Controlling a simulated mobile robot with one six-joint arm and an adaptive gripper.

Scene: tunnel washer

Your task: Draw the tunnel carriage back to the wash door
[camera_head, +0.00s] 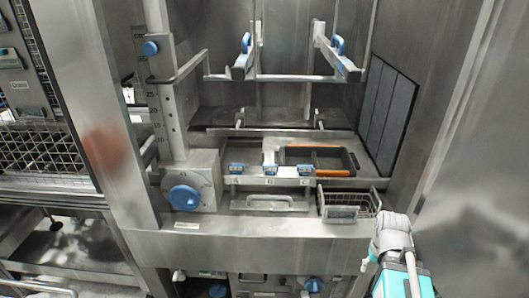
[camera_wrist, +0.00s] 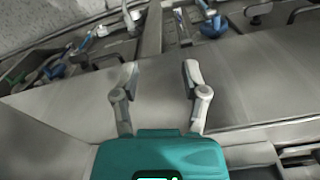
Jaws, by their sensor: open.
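Inside the steel washer bay, a steel frame with two forward arms and blue fittings (camera_head: 335,62) stands at the upper middle. It may be the tunnel carriage, but I cannot tell for sure. A dark slatted panel (camera_head: 388,115) is on the right inner wall; I cannot tell whether it is the wash door. My gripper (camera_wrist: 161,76) is open and empty in the wrist view, its two fingers apart over a bare steel surface.
A dark tray with orange handles (camera_head: 317,146) sits in the bay, beside several blue-topped fittings marked with letters. A wire basket (camera_head: 348,201) is at the front right. A large blue knob (camera_head: 184,197) is at the left. The steel front ledge (camera_head: 270,244) is clear.

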